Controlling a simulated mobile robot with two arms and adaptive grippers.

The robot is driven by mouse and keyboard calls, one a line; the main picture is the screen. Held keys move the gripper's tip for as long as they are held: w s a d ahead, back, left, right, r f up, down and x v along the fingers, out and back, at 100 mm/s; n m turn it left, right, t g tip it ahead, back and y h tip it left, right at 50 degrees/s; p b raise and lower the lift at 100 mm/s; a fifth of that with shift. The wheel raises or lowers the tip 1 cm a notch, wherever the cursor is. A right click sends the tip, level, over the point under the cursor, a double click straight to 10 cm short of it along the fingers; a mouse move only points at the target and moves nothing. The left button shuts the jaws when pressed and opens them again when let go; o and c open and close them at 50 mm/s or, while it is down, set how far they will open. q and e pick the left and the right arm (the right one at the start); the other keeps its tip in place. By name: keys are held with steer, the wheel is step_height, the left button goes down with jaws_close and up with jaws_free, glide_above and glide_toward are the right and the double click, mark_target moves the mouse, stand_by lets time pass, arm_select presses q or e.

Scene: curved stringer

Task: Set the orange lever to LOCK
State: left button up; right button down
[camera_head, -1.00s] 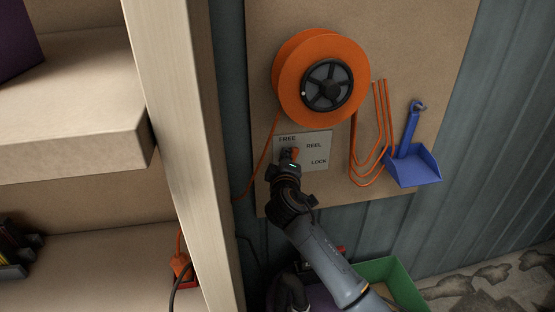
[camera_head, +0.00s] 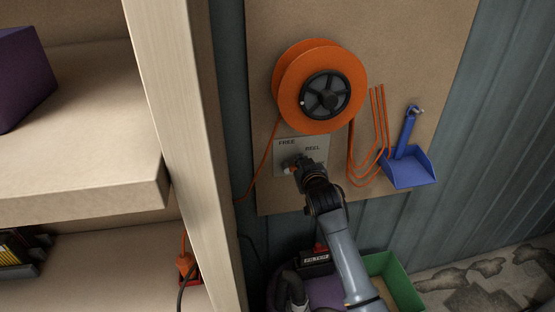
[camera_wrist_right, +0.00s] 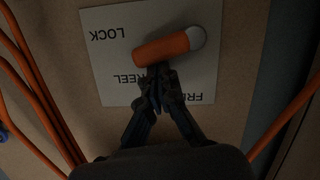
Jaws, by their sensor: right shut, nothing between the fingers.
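The orange lever (camera_head: 289,168) is mounted on a pale plate (camera_head: 322,142) marked FREE, REEL and LOCK. In the right wrist view the lever (camera_wrist_right: 160,49) runs left from its grey round pivot (camera_wrist_right: 197,38), tilted slightly, between the words LOCK and REEL. My right gripper (camera_head: 299,164) is shut with nothing between its fingers. In the right wrist view its fingertips (camera_wrist_right: 157,88) are at the lever's REEL-side edge; I cannot tell whether they touch. In the head view the gripper hides part of the lever and the word LOCK. My left gripper is not in view.
An orange reel (camera_head: 321,87) hangs above the plate, with orange cord (camera_head: 379,120) looped at its right. A blue dustpan (camera_head: 408,165) hangs further right. A shelf post (camera_head: 186,140) stands close left. A green bin (camera_head: 398,285) is below.

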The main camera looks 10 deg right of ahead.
steer(key=shift+d+f+m+y+p, duration=0.3)
steer(key=shift+d+f+m+p, duration=0.15)
steer(key=shift+m, duration=0.25)
steer(key=shift+f, duration=0.15)
stand_by(0.3)
